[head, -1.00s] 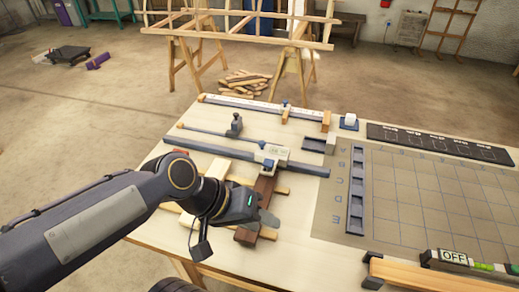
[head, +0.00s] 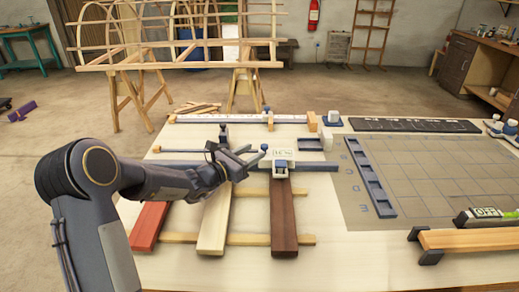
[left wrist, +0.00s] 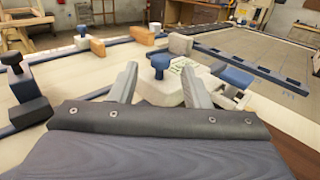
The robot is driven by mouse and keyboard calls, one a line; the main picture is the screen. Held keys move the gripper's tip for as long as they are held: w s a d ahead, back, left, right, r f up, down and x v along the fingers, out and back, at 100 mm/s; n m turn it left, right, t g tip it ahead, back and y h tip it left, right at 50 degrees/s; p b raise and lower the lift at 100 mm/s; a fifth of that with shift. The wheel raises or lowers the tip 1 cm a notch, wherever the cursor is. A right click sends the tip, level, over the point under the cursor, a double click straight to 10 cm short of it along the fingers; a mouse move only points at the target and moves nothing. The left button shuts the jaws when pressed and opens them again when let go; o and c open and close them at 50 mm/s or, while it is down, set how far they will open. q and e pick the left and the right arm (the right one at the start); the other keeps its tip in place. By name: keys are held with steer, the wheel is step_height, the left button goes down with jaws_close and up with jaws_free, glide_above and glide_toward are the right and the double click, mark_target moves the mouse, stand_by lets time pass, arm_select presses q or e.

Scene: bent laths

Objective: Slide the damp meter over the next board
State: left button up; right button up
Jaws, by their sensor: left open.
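The damp meter (head: 283,168), a white box with a blue knob and a small display, sits on a dark rail (head: 320,167) at the far end of the dark brown board (head: 283,215). To its left lie a pale board (head: 214,220) and a red board (head: 150,226). My left gripper (head: 257,157) is open and empty just left of the meter. In the left wrist view, the meter's blue knob (left wrist: 161,63) shows between and beyond the spread fingertips (left wrist: 160,84). My arm hides part of the rail. My right gripper is not in view.
The boards rest on two pale battens (head: 178,237). A long ruler rail (head: 220,118) runs behind. A wooden bar in black clamps (head: 465,239) is at front right.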

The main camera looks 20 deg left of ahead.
mark_target(262, 147)
arm_select(q)
steer(key=x, duration=0.6)
steer(key=shift+p, duration=0.3)
steer(key=shift+s, duration=0.1)
jaws_close()
